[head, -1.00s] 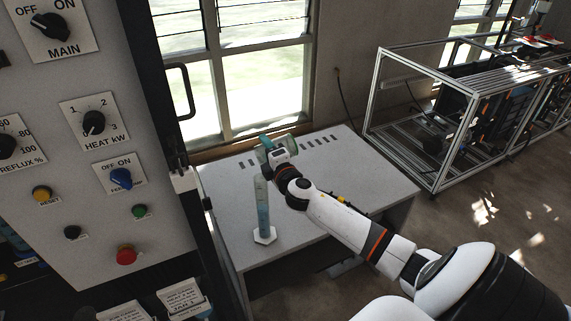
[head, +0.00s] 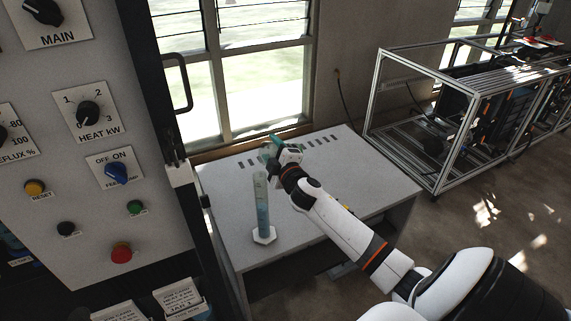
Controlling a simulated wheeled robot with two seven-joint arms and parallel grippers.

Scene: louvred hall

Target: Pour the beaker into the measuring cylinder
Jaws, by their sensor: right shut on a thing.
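The measuring cylinder (head: 262,205) stands upright on its white hexagonal foot near the front left of the pale table. It looks clear with a bluish tint. My right gripper (head: 276,150) is above the table, behind and slightly right of the cylinder's top. It is shut on the beaker (head: 267,157), a small greenish see-through vessel, mostly hidden by the gripper. The beaker looks tilted, but its exact angle and its contents are too small to tell. My left gripper is not in view.
The table (head: 310,205) has a row of dark slots (head: 325,150) at its back and is otherwise mostly clear. A control panel (head: 85,200) with knobs and buttons stands close on the left. A metal frame (head: 440,120) stands at the right, beyond open floor.

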